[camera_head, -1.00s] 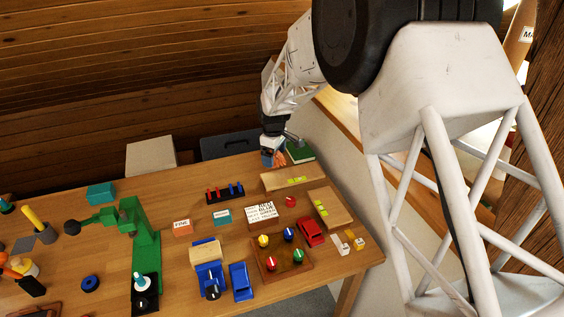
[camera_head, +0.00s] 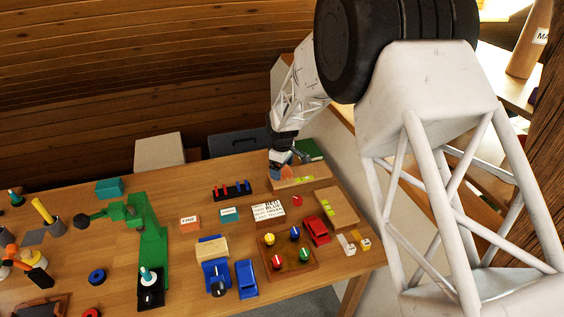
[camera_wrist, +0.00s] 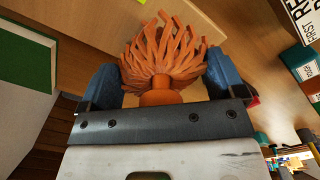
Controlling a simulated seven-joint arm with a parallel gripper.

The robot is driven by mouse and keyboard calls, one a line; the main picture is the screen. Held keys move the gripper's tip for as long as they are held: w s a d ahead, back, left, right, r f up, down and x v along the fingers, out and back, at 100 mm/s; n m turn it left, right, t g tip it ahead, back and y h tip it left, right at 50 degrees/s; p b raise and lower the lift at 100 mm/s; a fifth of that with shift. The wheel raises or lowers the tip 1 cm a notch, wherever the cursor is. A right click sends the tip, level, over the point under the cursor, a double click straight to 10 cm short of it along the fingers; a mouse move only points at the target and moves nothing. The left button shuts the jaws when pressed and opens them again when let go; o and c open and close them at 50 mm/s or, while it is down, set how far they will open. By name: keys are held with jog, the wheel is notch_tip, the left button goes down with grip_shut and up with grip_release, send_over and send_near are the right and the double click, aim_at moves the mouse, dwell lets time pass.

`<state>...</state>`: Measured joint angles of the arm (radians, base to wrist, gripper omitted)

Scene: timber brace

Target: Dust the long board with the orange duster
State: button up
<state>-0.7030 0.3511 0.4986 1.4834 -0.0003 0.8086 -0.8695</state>
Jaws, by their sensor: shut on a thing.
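My gripper (camera_head: 281,163) is shut on the orange duster (camera_head: 281,173) at the back right of the table. In the wrist view the duster (camera_wrist: 162,55) sits between the two blue fingers of my gripper (camera_wrist: 164,88), bristles pointing away from the wrist. A pale wooden board (camera_head: 312,181) with a yellow-green strip lies at the back, and the bristles overlap its left end. I cannot tell whether they touch it. A second similar board (camera_head: 338,212) lies nearer, to the right. I cannot tell for sure which is the long one.
A green book (camera_head: 309,149) lies just behind the back board; it also shows in the wrist view (camera_wrist: 38,50). A peg rack (camera_head: 232,189) stands left. A lettered card block (camera_head: 268,212), red car (camera_head: 317,231) and knob board (camera_head: 286,262) stand in front.

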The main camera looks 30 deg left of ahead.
aim_at(292, 174)
jog(key=shift+w+d+f, duration=0.6)
jog(key=shift+f, duration=0.1)
jog(key=shift+c, duration=0.3)
jog(key=shift+w+d+f, duration=0.1)
jog(key=shift+w+d, duration=0.65)
jog(key=shift+d, duration=0.05)
jog(key=shift+s+a, duration=1.4)
jog(key=shift+a, duration=0.05)
jog(key=shift+r, duration=4.1)
jog(key=shift+d, duration=0.15)
